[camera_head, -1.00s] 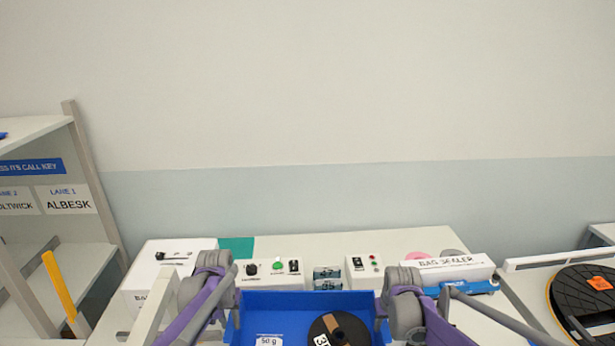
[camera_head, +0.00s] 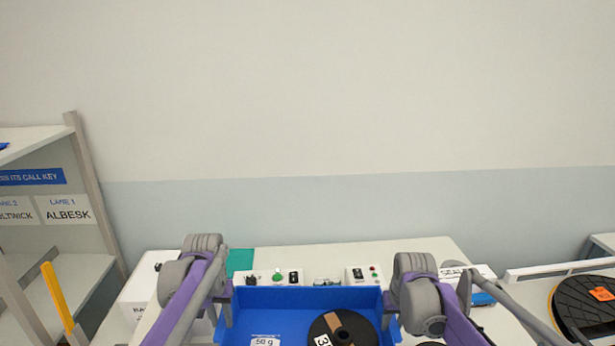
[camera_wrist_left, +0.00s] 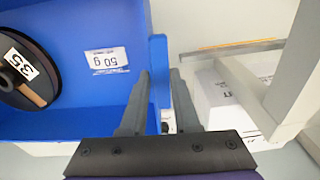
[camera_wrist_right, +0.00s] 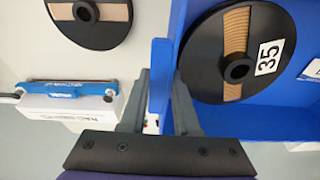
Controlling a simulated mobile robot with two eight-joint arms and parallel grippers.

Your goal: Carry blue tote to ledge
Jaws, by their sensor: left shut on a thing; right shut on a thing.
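The blue tote (camera_head: 275,299) is at the bottom centre of the head view, between my two arms. A black spool (camera_head: 342,332) marked 35 and a white label reading 50 g (camera_head: 265,341) lie inside it. My left gripper (camera_wrist_left: 160,75) is shut on the tote's side wall, which shows between its fingers in the left wrist view. My right gripper (camera_wrist_right: 160,75) is shut on the opposite wall in the right wrist view. In the head view the fingertips are hidden behind my wrists. The tote's underside is out of sight.
A bench (camera_head: 420,246) with switch boxes (camera_head: 362,275) and a bag sealer (camera_head: 470,272) lies behind the tote. A lane shelf (camera_head: 85,262) with a yellow bar (camera_head: 57,295) stands left. A black reel (camera_head: 590,302) sits at right.

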